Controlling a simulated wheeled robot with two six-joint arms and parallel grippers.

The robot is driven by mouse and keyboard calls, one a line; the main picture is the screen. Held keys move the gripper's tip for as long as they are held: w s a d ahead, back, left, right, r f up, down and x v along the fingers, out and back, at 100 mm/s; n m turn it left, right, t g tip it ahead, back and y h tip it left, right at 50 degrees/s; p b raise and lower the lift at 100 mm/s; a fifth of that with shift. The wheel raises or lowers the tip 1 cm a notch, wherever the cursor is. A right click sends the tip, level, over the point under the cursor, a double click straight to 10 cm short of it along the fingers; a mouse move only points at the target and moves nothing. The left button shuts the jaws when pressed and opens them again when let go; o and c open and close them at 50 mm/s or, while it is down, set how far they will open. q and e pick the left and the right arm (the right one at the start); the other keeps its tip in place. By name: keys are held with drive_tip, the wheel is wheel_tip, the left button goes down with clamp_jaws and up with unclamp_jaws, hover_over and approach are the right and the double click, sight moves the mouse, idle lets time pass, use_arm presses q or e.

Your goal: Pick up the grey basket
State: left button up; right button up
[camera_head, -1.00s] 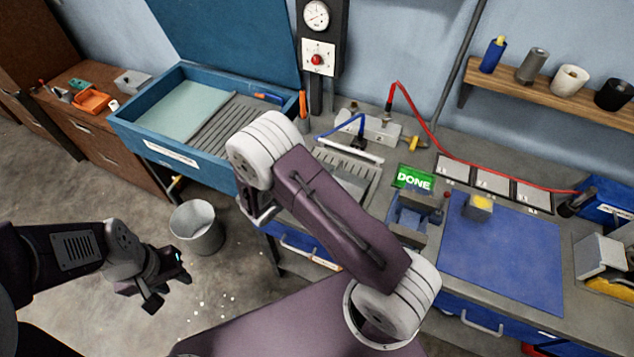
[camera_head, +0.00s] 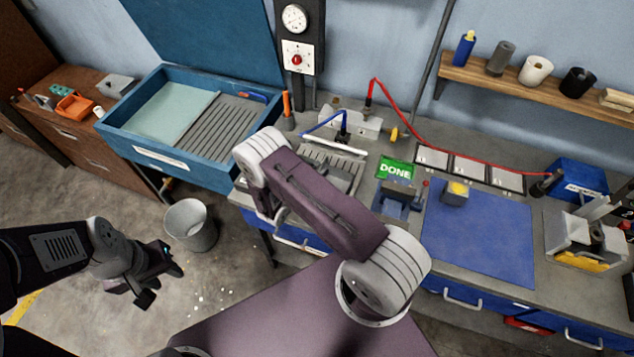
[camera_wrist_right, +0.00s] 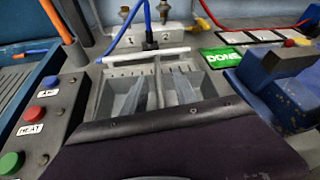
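A grey slatted basket-like insert (camera_head: 330,170) with a white bar handle (camera_head: 335,148) sits in the bench, right of the blue tray box. In the right wrist view the grey basket (camera_wrist_right: 125,100) lies ahead with the white handle (camera_wrist_right: 146,55) across its far side. A grey round bin (camera_head: 190,225) stands on the floor. My right gripper (camera_head: 268,218) is mostly hidden under its wrist, left of the basket; its fingers cannot be made out. My left gripper (camera_head: 162,283) hangs over the floor beside the bin, open and empty.
The blue open-lidded box (camera_head: 180,165) stands left of the basket. A green DONE sign (camera_head: 396,169), a blue vise-like fixture (camera_head: 398,200) and a blue mat (camera_head: 480,240) lie to the right. Blue (camera_head: 322,126) and red hoses run behind. Buttons (camera_wrist_right: 35,113) show at left in the wrist view.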

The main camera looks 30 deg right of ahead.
drive_tip(key=shift+w+d+f, duration=0.25)
drive_tip(key=shift+d, duration=0.15)
drive_tip(key=shift+s+a, duration=0.1)
drive_tip(key=shift+a, duration=0.05)
clamp_jaws()
drive_tip(key=shift+r, duration=0.1)
idle(0.9)
